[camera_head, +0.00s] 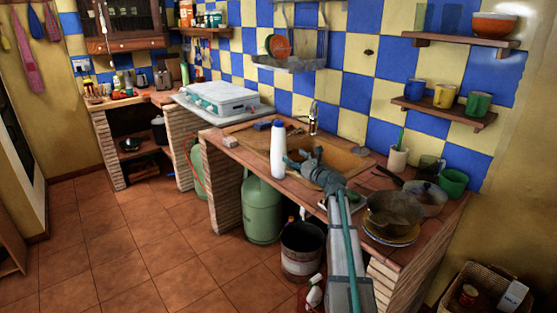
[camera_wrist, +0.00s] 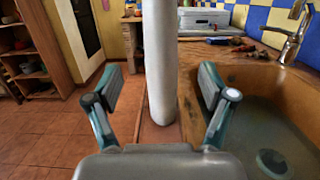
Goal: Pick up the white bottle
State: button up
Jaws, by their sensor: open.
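The white bottle (camera_head: 278,152) stands upright on the front edge of the brick counter, beside the sink. In the wrist view the bottle (camera_wrist: 160,60) rises straight up between my two fingers, and its top is cut off by the picture edge. My gripper (camera_head: 297,160) is open, just right of the bottle in the head view. In the wrist view my gripper (camera_wrist: 158,90) has its fingers spread wide, with a clear gap to the bottle on both sides.
The sink (camera_wrist: 262,110) lies close to the right finger, with a faucet (camera_head: 313,118) behind. A pan (camera_head: 393,212) and a green mug (camera_head: 453,182) stand at the counter's right. A green gas cylinder (camera_head: 262,208) and a bucket (camera_head: 302,250) are below. The floor at left is clear.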

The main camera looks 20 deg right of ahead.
aim_at(278, 144)
jog(key=p+x, duration=0.2)
jog(key=x, duration=0.8)
jog(key=shift+w+r, duration=0.1)
jog(key=shift+w, duration=0.2)
jog(key=c, duration=1.2)
jog(key=shift+c, duration=0.4)
jog(key=shift+r, duration=0.1)
